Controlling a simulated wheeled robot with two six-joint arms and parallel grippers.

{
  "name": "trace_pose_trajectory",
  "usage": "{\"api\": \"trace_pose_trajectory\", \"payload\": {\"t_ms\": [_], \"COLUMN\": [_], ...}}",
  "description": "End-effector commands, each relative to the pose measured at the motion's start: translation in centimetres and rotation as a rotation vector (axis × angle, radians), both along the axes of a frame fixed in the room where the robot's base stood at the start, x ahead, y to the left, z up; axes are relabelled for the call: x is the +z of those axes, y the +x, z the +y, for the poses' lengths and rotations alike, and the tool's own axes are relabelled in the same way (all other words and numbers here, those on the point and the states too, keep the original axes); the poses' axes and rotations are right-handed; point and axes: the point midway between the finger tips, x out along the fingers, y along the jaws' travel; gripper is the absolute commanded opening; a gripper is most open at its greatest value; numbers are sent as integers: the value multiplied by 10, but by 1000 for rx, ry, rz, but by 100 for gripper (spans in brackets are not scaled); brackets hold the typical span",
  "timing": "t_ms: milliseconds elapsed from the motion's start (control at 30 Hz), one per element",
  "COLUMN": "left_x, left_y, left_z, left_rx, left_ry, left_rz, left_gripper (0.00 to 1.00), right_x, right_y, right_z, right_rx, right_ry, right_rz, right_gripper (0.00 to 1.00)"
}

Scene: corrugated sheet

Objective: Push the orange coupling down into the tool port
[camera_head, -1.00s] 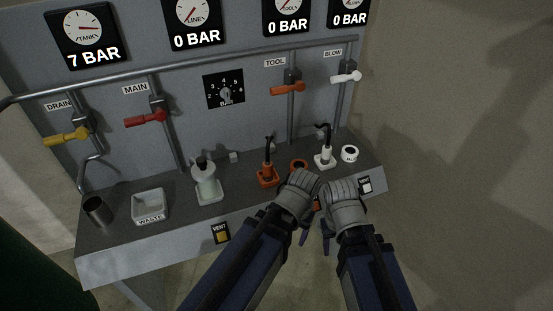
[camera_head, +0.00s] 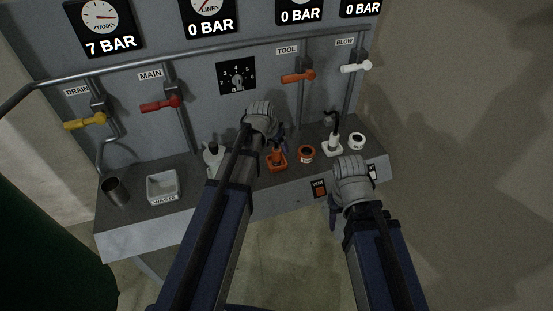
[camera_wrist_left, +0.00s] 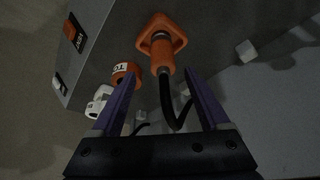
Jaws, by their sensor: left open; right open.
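The orange coupling (camera_head: 277,158) stands upright in its square orange holder on the bench, with a black hose from its top; it also shows in the left wrist view (camera_wrist_left: 163,60). The tool port (camera_head: 306,154) is an orange ring with a dark opening just right of it, and shows in the left wrist view (camera_wrist_left: 125,74) with a partly visible label. My left gripper (camera_head: 281,134) is open above the coupling. In its wrist view the fingers (camera_wrist_left: 161,76) straddle the hose, near the coupling's upper end. My right gripper (camera_head: 334,213) is open and empty in front of the bench.
A white coupling (camera_head: 333,145) and a white port ring (camera_head: 356,141) stand to the right. A pale bottle-like item (camera_head: 212,158), a waste tray (camera_head: 164,186) and a metal cup (camera_head: 115,190) stand to the left. Valve handles and pipes line the panel behind.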

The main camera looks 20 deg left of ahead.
Motion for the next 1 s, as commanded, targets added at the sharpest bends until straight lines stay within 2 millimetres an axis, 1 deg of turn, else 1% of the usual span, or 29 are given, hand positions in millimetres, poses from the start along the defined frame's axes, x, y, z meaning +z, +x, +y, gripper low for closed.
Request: {"api": "trace_pose_trajectory", "payload": {"t_ms": [33,233,367,600,733,800,1000], "left_x": [-9,-9,-16,-45,-57,-59,-57], "left_y": [2,3,4,11,17,18,18], "left_z": [0,-1,0,3,2,1,1], "left_rx": [0,0,0,0,-1,0,0], "left_ry": [0,0,0,0,1,0,0], "left_rz": [0,1,1,1,1,1,1], "left_gripper": [78,78,78,78,78,78,78], "right_x": [-8,-9,-16,-44,-57,-59,-57], "right_y": [0,0,0,0,0,0,0], "right_z": [0,0,0,0,0,0,0], "right_rx": [0,0,0,0,0,0,0], "right_ry": [0,0,0,0,0,0,0], "right_rz": [0,0,0,0,0,0,0], "right_gripper": [50,50,50,50,50,50,50]}}
